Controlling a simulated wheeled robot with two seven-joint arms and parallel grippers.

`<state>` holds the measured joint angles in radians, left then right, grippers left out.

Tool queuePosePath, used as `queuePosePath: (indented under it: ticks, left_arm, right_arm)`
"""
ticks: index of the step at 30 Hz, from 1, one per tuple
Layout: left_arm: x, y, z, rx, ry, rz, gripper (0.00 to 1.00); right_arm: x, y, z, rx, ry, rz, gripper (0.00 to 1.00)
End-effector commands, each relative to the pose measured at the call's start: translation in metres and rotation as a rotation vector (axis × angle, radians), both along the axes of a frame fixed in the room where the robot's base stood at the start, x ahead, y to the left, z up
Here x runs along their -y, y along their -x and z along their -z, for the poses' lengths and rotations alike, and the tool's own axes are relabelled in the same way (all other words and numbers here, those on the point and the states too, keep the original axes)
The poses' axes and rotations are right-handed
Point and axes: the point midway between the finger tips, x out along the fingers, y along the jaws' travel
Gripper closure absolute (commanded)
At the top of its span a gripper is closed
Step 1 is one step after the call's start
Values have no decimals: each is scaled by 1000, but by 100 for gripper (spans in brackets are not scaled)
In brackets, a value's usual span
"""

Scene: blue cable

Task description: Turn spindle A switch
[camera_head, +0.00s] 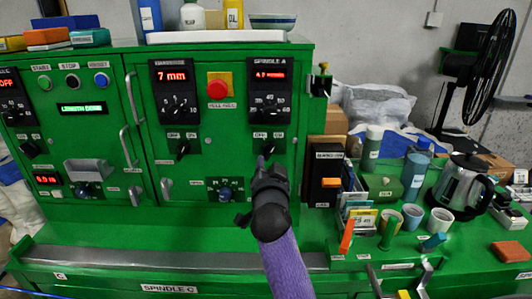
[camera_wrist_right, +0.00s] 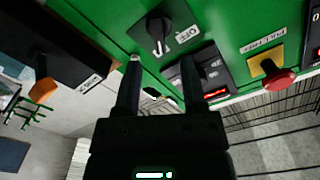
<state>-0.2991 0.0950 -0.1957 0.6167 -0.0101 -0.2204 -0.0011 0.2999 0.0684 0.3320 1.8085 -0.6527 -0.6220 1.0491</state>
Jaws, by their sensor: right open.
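The spindle A panel (camera_head: 268,90) is a black plate with a red display and a dial on the green cabinet. Below it is the spindle A switch (camera_head: 263,146), a small black rotary knob. In the right wrist view a black knob with an OFF label (camera_wrist_right: 157,30) sits just beyond the fingertips; it appears to be this switch. My right gripper (camera_head: 263,163) is just below the switch in the head view. In the wrist view its two fingers (camera_wrist_right: 160,62) are apart with nothing between them. Contact with the knob is not visible.
A similar panel with a 7 mm display (camera_head: 174,90) is to the left. A red stop button (camera_head: 218,88) sits between the panels. A black box with an orange switch (camera_head: 326,178) is right of my gripper. Cups, bottles and a kettle (camera_head: 462,185) crowd the right bench.

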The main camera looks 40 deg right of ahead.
Motion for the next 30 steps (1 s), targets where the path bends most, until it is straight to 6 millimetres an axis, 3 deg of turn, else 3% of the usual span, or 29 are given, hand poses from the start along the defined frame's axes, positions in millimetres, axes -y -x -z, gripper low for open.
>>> queuePosePath:
  ticks: [7,19,27,30]
  left_arm:
    - [-1,0,2,0,-1,1,35]
    - [10,0,3,-1,16,-2,35]
    - [9,1,3,-1,14,0,35]
    - [7,1,3,-2,11,1,35]
  right_arm:
    - [30,-36,0,-1,2,-1,47]
    - [36,-44,1,-3,0,-1,47]
    - [36,-43,1,-3,0,-1,100]
    - [36,-43,1,-3,0,-1,100]
